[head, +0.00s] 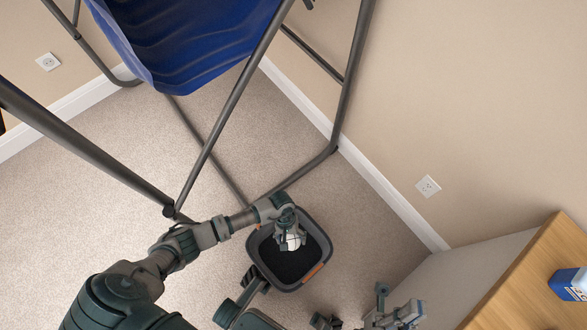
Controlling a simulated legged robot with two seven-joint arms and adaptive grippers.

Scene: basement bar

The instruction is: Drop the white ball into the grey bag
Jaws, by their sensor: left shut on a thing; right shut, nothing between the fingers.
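The grey bag (326,240) is a dark, square, open-topped container with orange handle patches, standing on the carpet. My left gripper (290,238) is over the bag's opening, shut on the white ball (293,243). The fingers partly hide the ball. From this high angle I cannot tell how far the ball is above the bag's floor. My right gripper (390,312) is low at the bottom edge of the picture, right of the bag, shut and empty. It is partly cut off.
A blue-covered metal frame (195,45) stands at the upper left, its grey tube legs reaching close to the bag. A wooden counter (540,275) with a blue and white bottle (570,284) is at the lower right. Carpet (355,215) is clear right of the bag.

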